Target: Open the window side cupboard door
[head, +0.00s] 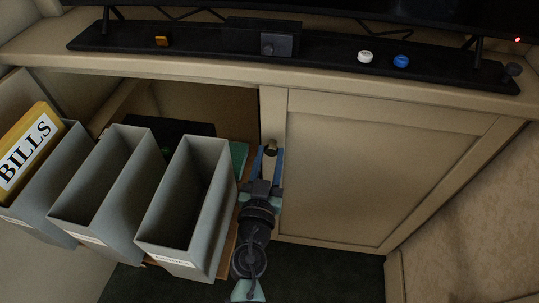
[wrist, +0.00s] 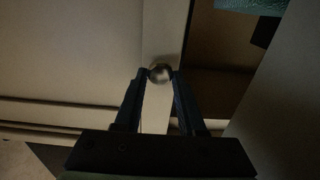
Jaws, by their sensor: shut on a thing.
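A beige panelled cupboard door (head: 375,165) fills the right half of the unit under the mantel top and looks closed in its frame. Its small round metal knob (head: 271,149) is at the door's upper left edge. My gripper (head: 268,158) is at this knob, with its blue fingers on either side of it. In the wrist view the knob (wrist: 160,73) sits between the two fingertips of my gripper (wrist: 160,76), which are shut on it. The door panel (wrist: 70,60) spreads to the left there, with a dark opening to its right.
An open compartment (head: 215,98) lies left of the door. Grey file boxes (head: 187,205), one holding a yellow BILLS folder (head: 30,150), stand close left of my arm. A dark shelf strip (head: 210,40) with small items runs above. Dark floor (head: 330,275) below the door looks clear.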

